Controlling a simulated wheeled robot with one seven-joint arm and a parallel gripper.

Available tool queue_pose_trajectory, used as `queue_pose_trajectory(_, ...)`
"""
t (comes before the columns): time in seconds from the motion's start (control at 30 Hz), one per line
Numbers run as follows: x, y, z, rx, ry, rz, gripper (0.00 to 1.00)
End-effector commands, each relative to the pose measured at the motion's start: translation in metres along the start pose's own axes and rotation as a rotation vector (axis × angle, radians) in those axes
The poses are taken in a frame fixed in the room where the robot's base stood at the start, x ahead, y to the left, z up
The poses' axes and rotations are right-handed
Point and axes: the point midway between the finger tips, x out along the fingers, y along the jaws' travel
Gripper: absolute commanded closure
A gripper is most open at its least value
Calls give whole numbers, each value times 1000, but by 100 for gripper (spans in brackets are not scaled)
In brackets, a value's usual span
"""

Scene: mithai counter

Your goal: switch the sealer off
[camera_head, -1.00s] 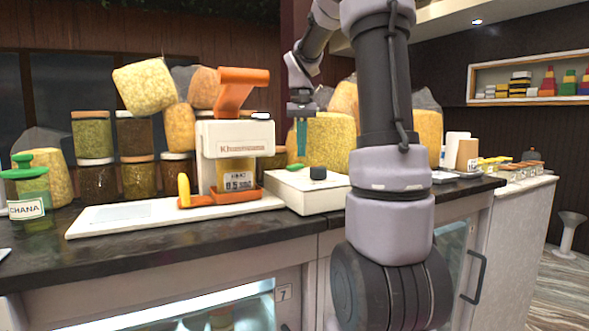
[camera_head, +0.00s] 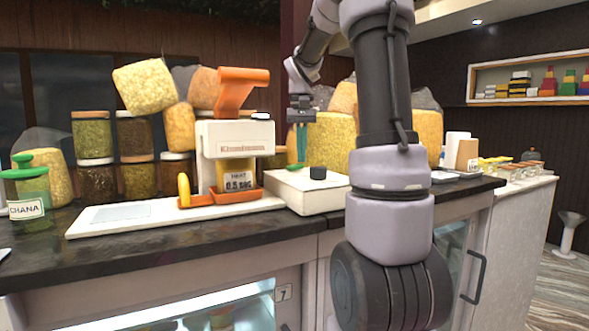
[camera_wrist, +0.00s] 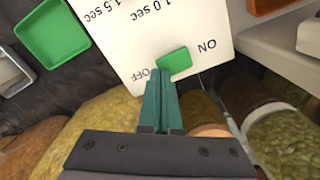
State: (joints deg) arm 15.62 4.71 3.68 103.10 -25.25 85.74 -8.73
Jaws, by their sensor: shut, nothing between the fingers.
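The sealer's white control box (camera_head: 312,197) stands on the counter, with a black knob (camera_head: 318,172) on top and a small green switch at its back edge. In the wrist view the green switch (camera_wrist: 174,61) lies on the white panel (camera_wrist: 140,42) between the printed words ON and OFF. My gripper (camera_head: 300,161) is shut and empty, pointing down at the switch. In the wrist view its teal fingertips (camera_wrist: 164,84) are right beside the switch on the OFF side; I cannot tell whether they touch it.
Stacked jars (camera_head: 93,135) and filled bags (camera_head: 145,87) stand behind the machine and the box. A green-lidded CHANA jar (camera_head: 27,190) is at the left. The dark counter front (camera_head: 150,255) is clear.

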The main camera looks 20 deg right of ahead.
Motion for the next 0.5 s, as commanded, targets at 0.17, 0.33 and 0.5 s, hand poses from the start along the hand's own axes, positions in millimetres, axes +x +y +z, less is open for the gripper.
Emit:
queue_pose_trajectory(0.17,3,0,0,0,-1,0,100)
queue_pose_trajectory(0.33,6,0,0,0,-1,0,100)
queue_pose_trajectory(0.5,8,0,0,-1,-1,-1,100)
